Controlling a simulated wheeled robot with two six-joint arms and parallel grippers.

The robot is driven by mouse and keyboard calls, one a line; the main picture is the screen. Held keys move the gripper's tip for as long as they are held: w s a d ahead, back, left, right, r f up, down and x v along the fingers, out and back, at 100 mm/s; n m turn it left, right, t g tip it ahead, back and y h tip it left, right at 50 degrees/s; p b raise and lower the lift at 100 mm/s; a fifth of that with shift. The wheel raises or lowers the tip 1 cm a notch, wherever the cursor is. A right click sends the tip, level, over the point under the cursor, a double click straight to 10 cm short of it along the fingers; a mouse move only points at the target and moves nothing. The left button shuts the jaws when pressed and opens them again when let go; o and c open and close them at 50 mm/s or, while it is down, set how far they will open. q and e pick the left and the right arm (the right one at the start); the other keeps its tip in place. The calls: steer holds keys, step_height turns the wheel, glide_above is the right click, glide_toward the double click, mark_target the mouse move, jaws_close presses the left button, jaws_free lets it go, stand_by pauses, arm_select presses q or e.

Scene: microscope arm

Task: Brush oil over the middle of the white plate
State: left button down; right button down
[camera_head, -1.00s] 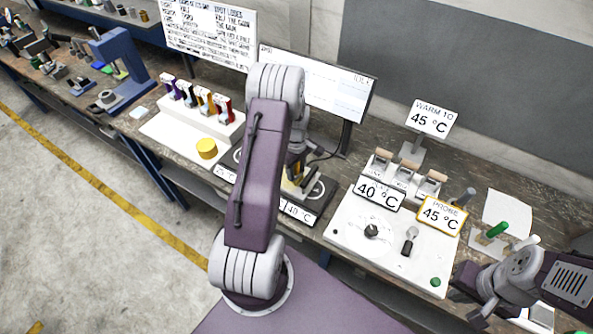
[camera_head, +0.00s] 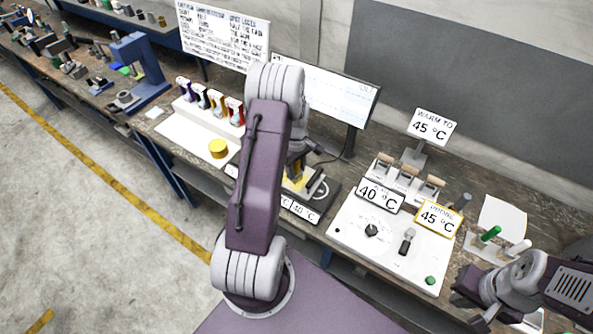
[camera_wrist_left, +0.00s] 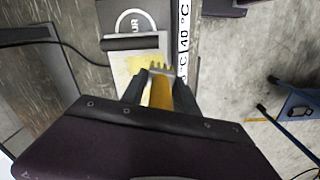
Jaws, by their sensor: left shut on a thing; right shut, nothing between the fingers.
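My left gripper (camera_wrist_left: 158,90) is shut on a brush with an amber handle (camera_wrist_left: 161,95). Its pale, toothed-looking bristle end (camera_wrist_left: 160,71) points at the white plate (camera_wrist_left: 153,44), over or touching its near edge; I cannot tell which. A yellow oil patch (camera_wrist_left: 135,66) covers part of the plate. The plate lies on a dark warming pad (camera_wrist_left: 112,20) labelled 40 °C. In the head view my left arm hides most of the brush and plate. My right gripper (camera_head: 466,288) is shut and empty at the lower right, near the bench's front edge.
A yellow round pot (camera_head: 218,148) stands by a white rack of coloured bottles (camera_head: 213,104). Right of the pad is a white control panel (camera_head: 385,240) with a knob and switches. Signs reading 45 °C (camera_head: 432,126) stand behind and on it. A monitor (camera_head: 345,95) stands behind.

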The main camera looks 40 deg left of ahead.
arm_select(q)
steer(key=shift+r+p, duration=0.55)
steer(key=shift+r, duration=0.5)
